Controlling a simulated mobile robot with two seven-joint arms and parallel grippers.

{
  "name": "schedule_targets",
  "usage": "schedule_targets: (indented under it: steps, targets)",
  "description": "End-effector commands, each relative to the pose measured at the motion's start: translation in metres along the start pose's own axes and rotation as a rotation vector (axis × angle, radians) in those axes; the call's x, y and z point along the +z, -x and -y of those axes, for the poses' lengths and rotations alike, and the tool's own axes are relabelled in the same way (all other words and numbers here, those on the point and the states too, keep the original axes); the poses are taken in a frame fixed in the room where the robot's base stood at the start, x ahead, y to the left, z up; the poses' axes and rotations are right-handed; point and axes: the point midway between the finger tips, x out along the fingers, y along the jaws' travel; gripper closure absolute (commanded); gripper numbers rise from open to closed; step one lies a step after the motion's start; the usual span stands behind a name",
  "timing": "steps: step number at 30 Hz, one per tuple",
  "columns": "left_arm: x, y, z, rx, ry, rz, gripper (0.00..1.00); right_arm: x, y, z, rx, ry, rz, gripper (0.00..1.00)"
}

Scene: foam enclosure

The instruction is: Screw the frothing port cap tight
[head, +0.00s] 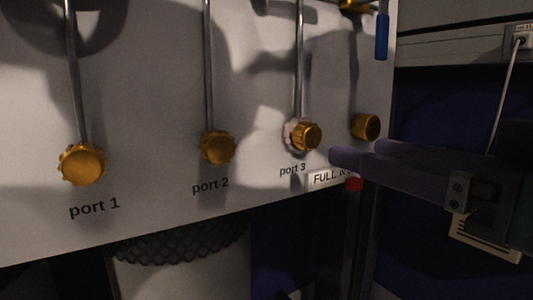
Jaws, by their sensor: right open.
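A pale panel (150,115) carries gold caps. The port 1 cap (83,165), port 2 cap (218,147) and port 3 cap (309,136) each sit at the lower end of a metal pipe. The port 3 cap has a pale toothed ring at its left side. Another gold cap (365,126) is at the right, near the panel's edge. No readable label says frothing, so I cannot tell which cap that is. My right gripper (354,152) is open and empty, with its purple fingers pointing left, just below the right cap. My left gripper is not in view.
A blue-handled valve (382,35) hangs at the upper right edge. A "FULL" label (325,179), partly hidden by my right gripper, and a small red knob (354,184) are below port 3. A white cable (506,90) runs down from a socket. A mesh-topped container (185,265) stands below.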

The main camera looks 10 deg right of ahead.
Motion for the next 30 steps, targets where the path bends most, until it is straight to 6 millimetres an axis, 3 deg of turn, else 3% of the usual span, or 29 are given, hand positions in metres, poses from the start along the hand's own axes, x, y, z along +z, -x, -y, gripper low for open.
schedule_targets:
  steps: [9,15,28,30]
  targets:
    - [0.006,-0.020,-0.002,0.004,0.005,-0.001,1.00,0.002,-0.050,0.000,0.001,0.001,-0.004,0.33]
    - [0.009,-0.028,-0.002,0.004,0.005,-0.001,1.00,0.002,-0.073,0.000,0.000,0.000,-0.002,0.33]
    - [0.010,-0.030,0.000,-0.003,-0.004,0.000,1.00,0.000,-0.082,0.001,-0.001,0.001,0.002,0.33]
    - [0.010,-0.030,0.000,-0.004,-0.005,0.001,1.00,0.000,-0.082,0.001,-0.001,0.001,0.002,0.39]
